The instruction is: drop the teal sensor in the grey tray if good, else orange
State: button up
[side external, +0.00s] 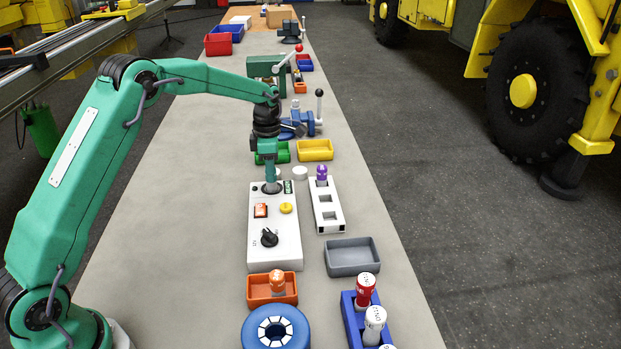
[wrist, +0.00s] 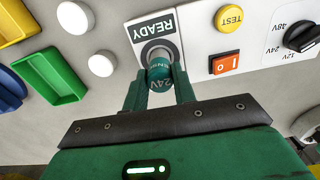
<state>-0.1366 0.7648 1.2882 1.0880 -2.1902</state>
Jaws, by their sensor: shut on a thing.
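My gripper (wrist: 158,88) is shut on the teal sensor (wrist: 159,72), which carries a "24V" marking. The sensor's far end is at the round grey-rimmed socket beside the READY label (wrist: 152,25) on the white test box (side external: 261,222); how deep it sits is unclear. In the side view my gripper (side external: 271,181) points down at the box's far end. The grey tray (side external: 352,257) is empty, to the box's right. The orange tray (side external: 258,292), in front of the box, holds an orange sensor (side external: 277,281).
The box has a yellow TEST button (wrist: 228,18), a red-orange switch (wrist: 224,63) and a black knob (side external: 269,237). A white rack (side external: 326,217) holds a purple sensor. A blue rack (side external: 353,325) holds several sensors. Two white discs (side external: 300,173) lie beyond the box.

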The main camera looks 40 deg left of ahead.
jog(key=shift+r, duration=2.5)
jog(key=shift+d, duration=0.1)
jog(key=d+m, duration=0.4)
jog(key=d, duration=1.2)
jog(key=m, duration=0.5)
send_near(361, 238)
jog(key=s+d+r, duration=0.1)
jog(key=s+d, duration=0.2)
jog(key=s, duration=0.2)
jog(key=shift+w+a+r, duration=0.1)
jog(key=shift+a+r, duration=0.1)
jog(key=shift+f, duration=0.15)
jog(key=shift+f, duration=2.85)
